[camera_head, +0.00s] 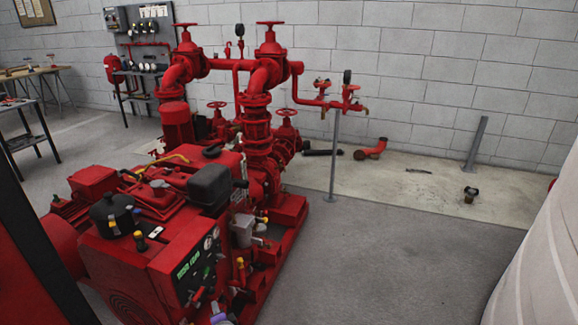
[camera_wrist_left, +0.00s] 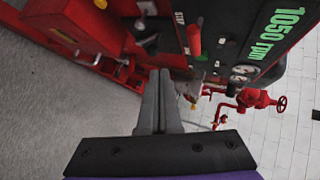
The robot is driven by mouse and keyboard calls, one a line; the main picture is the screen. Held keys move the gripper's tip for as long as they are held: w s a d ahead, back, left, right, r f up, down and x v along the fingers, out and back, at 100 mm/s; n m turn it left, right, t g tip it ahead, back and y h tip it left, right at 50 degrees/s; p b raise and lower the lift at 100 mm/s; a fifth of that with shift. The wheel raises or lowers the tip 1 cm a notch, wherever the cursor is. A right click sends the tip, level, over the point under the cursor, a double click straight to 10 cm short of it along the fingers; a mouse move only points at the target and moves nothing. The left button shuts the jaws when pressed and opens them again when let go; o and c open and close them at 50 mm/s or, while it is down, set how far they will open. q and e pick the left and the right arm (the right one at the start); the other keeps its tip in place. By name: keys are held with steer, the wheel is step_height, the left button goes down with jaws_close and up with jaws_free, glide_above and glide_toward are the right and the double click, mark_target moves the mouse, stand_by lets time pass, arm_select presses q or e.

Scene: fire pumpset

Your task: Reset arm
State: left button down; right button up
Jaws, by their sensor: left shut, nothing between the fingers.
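My left gripper (camera_head: 219,307) shows small at the bottom of the head view, in front of the red pumpset's control panel, with a bit of purple on it. In the left wrist view its two grey fingers (camera_wrist_left: 158,78) lie together, shut and empty. They point toward the lower edge of the dark control panel (camera_wrist_left: 235,35), which carries green "1050" lettering and a red-handled part. I cannot tell how far the fingertips are from the panel. My right gripper is not in view.
The red pumpset (camera_head: 165,235) fills the left and centre of the head view. Red pipes with valve wheels (camera_head: 270,45) rise behind it. A grey post (camera_head: 335,155) stands to its right. The grey floor (camera_head: 400,250) at right is open. A pale rounded surface (camera_head: 545,250) fills the right edge.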

arm_select(q)
steer(key=s+a+r+n+g+h, duration=0.15)
steer(key=s+r+n+g, duration=0.4)
steer(key=s, duration=0.85)
steer(key=s+d+r+n+g+h, duration=0.1)
steer(key=s+d+n+h, duration=0.15)
steer(key=s, duration=0.65)
steer(key=s+d+r+n+g+h, duration=0.1)
steer(key=s+d+n+h, duration=0.2)
steer(key=s, duration=0.7)
step_height(320, 180, up, 23)
steer(key=w+n+t+y+p, duration=0.1)
steer(key=p, duration=1.9)
steer(key=shift+w+r+p, duration=0.15)
steer(key=shift+w+p, duration=0.25)
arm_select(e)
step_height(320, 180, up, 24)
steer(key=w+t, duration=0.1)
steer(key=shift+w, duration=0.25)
